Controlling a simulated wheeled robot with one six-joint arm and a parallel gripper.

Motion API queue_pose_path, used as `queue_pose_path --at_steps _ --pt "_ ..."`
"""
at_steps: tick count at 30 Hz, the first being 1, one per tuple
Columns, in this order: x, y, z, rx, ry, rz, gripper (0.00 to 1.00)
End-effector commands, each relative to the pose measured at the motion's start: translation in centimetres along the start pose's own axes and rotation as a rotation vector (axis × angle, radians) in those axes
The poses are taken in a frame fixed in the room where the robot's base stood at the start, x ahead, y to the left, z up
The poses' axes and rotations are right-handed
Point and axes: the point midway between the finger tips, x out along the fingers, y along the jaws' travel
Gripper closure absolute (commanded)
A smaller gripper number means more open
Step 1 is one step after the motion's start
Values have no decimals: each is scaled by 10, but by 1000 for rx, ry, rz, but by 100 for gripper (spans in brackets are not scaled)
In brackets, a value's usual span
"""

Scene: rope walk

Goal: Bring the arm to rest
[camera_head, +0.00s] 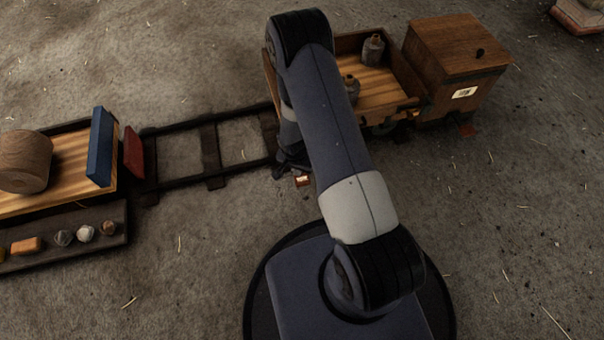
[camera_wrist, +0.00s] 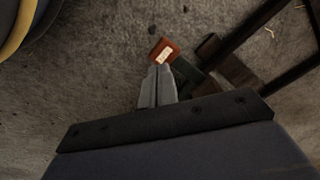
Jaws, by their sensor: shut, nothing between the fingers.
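My arm reaches from my base toward the track, bent at the elbow. My gripper (camera_wrist: 159,70) shows in the wrist view with its two grey fingers together and nothing between them. In the head view the gripper end is low beside the track and partly hidden by my arm. A small reddish-brown block with a pale label (camera_wrist: 163,50) lies just beyond the fingertips in the wrist view. It also shows in the head view (camera_head: 302,181). Whether the fingertips touch it I cannot tell.
A dark rail track (camera_head: 211,150) runs between a wagon with a blue board (camera_head: 100,147) and wooden roll (camera_head: 25,162) at left and a wooden cart with a box (camera_head: 457,50) at right. A dark tray (camera_head: 67,219) holds several small pieces. Ground at lower right is clear.

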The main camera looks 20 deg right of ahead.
Motion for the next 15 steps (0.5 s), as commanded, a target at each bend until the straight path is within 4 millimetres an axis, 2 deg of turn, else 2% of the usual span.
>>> queue_pose_path --at_steps 4,8,15 --pt "3 0 0 0 0 0 100" --pt "16 0 0 0 0 1 100" --pt "61 0 0 1 0 1 100"
